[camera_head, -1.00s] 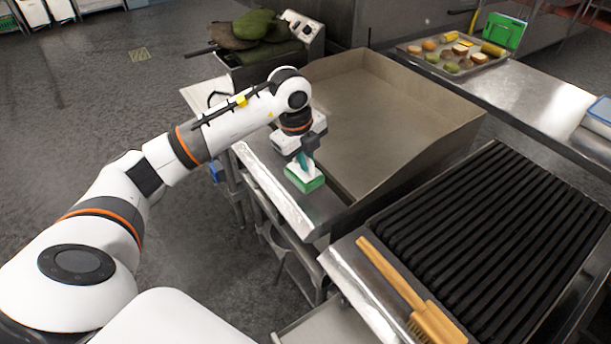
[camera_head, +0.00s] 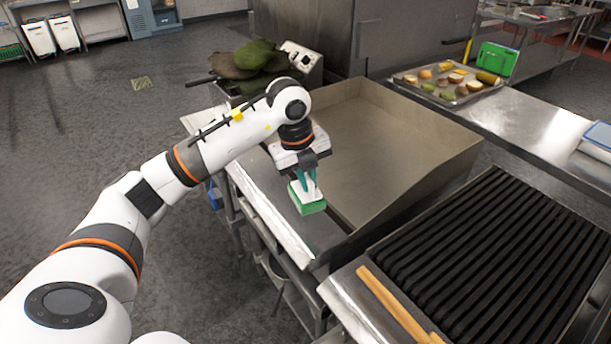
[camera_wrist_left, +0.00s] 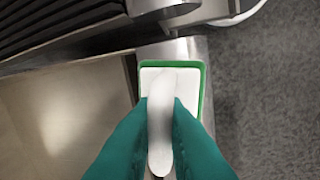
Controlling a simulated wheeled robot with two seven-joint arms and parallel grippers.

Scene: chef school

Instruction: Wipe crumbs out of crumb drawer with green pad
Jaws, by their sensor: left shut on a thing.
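The green pad (camera_head: 308,205) has a white top with a white handle. My left gripper (camera_head: 304,180) is shut on the handle and holds the pad at the front ledge of the flat steel griddle (camera_head: 371,130). In the left wrist view, the teal fingertips (camera_wrist_left: 160,120) pinch the white handle, and the pad's green rim (camera_wrist_left: 205,75) shows around the white top. I cannot tell whether the pad touches the ledge. I cannot make out a crumb drawer or crumbs. My right gripper is not in view.
A black ribbed grill (camera_head: 490,260) stands at the right, with a wooden-handled brush (camera_head: 392,303) on its front ledge. A tray of food (camera_head: 450,85) and a green box (camera_head: 497,60) are on the back counter. The griddle top is clear.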

